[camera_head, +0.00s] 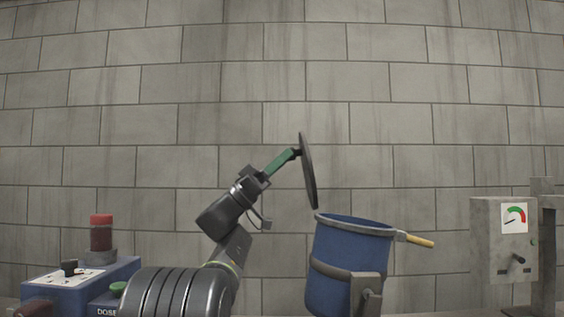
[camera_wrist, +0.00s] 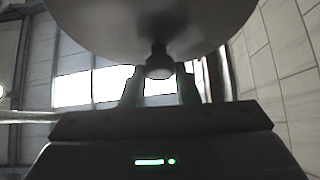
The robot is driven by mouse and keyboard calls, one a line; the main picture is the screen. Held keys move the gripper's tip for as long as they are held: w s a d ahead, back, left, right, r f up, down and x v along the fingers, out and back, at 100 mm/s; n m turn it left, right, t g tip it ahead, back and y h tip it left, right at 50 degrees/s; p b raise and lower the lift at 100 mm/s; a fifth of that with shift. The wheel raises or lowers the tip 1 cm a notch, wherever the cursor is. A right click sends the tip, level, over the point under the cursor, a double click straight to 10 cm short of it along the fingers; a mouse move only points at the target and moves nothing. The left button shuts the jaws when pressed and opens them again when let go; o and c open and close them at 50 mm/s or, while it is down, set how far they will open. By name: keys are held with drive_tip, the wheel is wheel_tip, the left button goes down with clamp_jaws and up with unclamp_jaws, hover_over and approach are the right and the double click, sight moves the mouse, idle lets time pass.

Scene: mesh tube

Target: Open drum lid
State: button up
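The blue drum (camera_head: 345,262) stands at right of centre in the head view, its top rim uncovered on the side facing me. Its dark round lid (camera_head: 308,172) stands nearly upright, leaning a little left, above the drum's left rim. My gripper (camera_head: 291,154) comes from the lower left with green fingers at the lid's knob. In the wrist view the lid (camera_wrist: 215,22) fills the top, and the knob (camera_wrist: 159,70) sits between the fingertips (camera_wrist: 159,74). The fingers appear shut on the knob, though contact is blurred. The drum's inside is mostly hidden.
A yellow handle (camera_head: 420,241) sticks out right from the drum's rim. A grey gauge box (camera_head: 490,250) stands at far right. A blue control box (camera_head: 85,280) with a red-topped cylinder (camera_head: 101,233) is at lower left. A block wall (camera_head: 230,110) lies behind.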

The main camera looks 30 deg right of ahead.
drive_tip(key=o, duration=0.4)
drive_tip(key=shift+o, duration=0.2)
drive_tip(key=v, duration=1.4)
drive_tip(key=shift+b, duration=0.35)
drive_tip(key=shift+s+d, duration=0.1)
drive_tip(key=p+x, duration=0.1)
drive_tip(key=x, duration=1.3)
